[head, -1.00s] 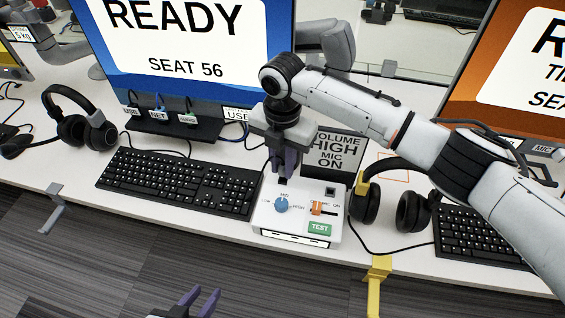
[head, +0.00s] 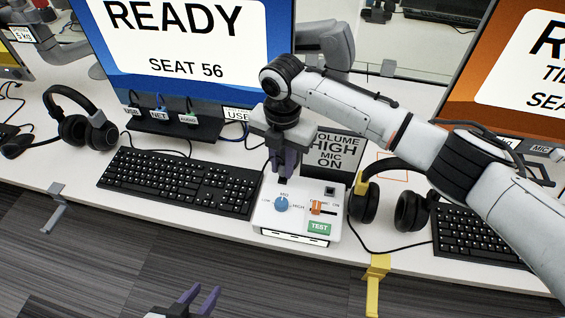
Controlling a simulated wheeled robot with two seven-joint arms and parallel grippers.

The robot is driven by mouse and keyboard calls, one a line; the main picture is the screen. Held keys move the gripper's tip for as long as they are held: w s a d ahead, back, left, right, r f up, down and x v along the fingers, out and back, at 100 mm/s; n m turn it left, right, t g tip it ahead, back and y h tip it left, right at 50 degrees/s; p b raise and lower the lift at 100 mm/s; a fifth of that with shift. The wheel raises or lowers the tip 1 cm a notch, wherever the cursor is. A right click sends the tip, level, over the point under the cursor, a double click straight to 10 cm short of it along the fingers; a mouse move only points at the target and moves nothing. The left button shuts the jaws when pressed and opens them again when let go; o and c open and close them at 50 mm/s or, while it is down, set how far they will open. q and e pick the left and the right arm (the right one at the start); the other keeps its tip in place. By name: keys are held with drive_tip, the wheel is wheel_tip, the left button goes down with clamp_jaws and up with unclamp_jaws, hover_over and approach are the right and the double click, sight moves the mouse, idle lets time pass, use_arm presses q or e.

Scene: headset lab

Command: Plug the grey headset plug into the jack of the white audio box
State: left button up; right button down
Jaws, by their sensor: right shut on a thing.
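The white audio box (head: 268,218) stands at the front of the desk. Its top has a blue knob (head: 281,204), an orange slider (head: 316,208), a green TEST button (head: 319,228) and a small dark square socket (head: 330,191) at the back right; I cannot tell whether this is the jack. My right gripper (head: 287,180) points down at the back edge of the box, left of that socket. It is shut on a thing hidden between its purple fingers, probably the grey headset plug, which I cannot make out. My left gripper (head: 205,302) is open and empty, low in front of the desk.
A black headset (head: 364,203) lies right of the box, its cable running along the desk. A keyboard (head: 178,182) is left of the box, another (head: 480,238) to the right. A sign (head: 336,150) stands behind. A yellow hook (head: 378,285) hangs at the front edge.

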sight(283, 165)
drive_tip(key=shift+p, duration=0.3)
drive_tip(key=shift+f+b, duration=0.55)
drive_tip(key=shift+f, duration=0.55)
drive_tip(key=c, duration=1.5)
unclamp_jaws()
drive_tip(key=shift+c, duration=0.2)
wheel_tip(283, 165, up, 10)
drive_tip(key=shift+r, duration=0.25)
